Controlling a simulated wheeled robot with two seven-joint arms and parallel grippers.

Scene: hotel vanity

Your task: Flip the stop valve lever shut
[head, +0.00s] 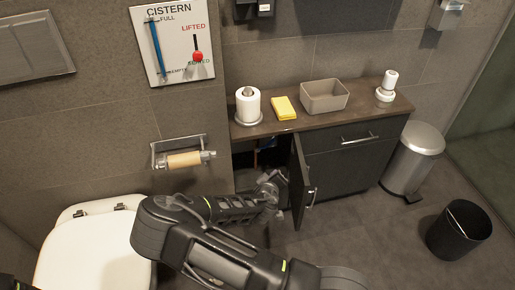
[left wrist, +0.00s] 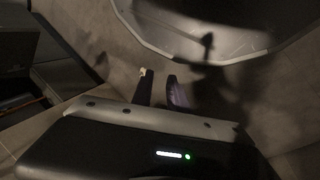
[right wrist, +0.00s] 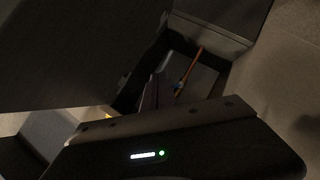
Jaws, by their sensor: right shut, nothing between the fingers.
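The stop valve cannot be made out clearly. In the right wrist view a thin orange bar (right wrist: 190,68) with a small pale and blue part at its lower end shows inside the dark cabinet; I cannot tell whether it is the lever. My right gripper (head: 274,181) is at the cabinet's open doorway in the head view. In the right wrist view its fingers (right wrist: 156,92) are shut and empty, just left of the bar. My left gripper (left wrist: 160,82) is open and empty in its wrist view, with a pale rounded toilet surface (left wrist: 200,30) beyond it.
The cabinet door (head: 299,182) stands open beside my right gripper. The vanity counter (head: 330,118) above holds a paper roll (head: 248,105), a yellow sponge (head: 284,108) and a beige bin (head: 325,96). The toilet (head: 88,255) is at lower left. A pedal bin (head: 412,160) and black basket (head: 459,230) stand right.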

